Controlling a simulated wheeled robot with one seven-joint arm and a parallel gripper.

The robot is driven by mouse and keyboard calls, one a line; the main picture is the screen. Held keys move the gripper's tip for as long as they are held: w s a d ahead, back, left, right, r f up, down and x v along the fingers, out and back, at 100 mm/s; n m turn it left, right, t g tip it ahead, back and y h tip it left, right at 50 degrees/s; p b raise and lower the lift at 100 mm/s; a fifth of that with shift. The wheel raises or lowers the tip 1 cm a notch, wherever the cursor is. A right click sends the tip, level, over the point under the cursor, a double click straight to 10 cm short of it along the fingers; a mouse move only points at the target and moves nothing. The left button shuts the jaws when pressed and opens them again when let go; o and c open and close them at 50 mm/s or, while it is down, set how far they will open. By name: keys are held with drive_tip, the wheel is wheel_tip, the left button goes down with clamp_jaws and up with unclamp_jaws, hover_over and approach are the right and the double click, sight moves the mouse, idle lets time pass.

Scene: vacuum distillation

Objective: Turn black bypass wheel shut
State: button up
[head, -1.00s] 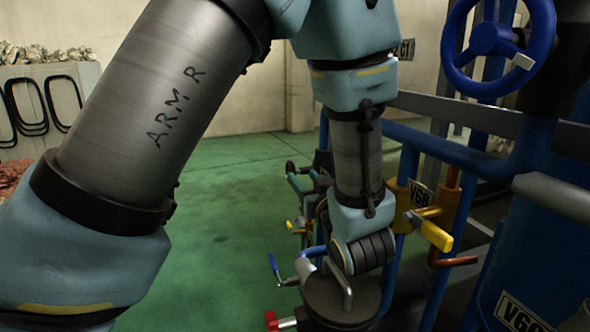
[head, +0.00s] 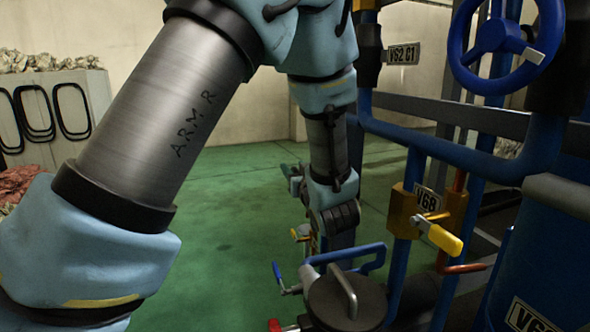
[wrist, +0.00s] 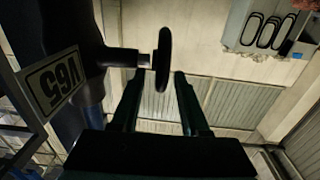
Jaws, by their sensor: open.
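In the wrist view a black wheel (wrist: 164,58) shows edge-on. My gripper (wrist: 159,74) is open, with one finger on each side of the wheel's lower rim in the picture. I cannot tell from this view whether the wheel lies in depth between the fingertips or just beyond them, or whether they touch it. In the head view my arm reaches down and away; I cannot make out this wheel there.
In the head view a blue handwheel (head: 493,40) stands upper right. A brass valve with a yellow handle (head: 440,238) and V68 plate (head: 427,199) is below it. A lidded dark vessel (head: 345,300) stands at the bottom. Green floor (head: 235,200) is open at the left.

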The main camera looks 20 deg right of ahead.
drive_tip(key=shift+c, duration=0.2)
clamp_jaws()
drive_tip(key=shift+f, duration=0.1)
drive_tip(key=shift+f+t+b, duration=0.2)
drive_tip(key=shift+t+b, duration=0.1)
drive_tip(key=shift+b, duration=0.3)
drive_tip(key=shift+s+r+t+b, duration=0.2)
drive_tip(key=shift+t+b, duration=0.3)
drive_tip(key=shift+b, duration=0.2)
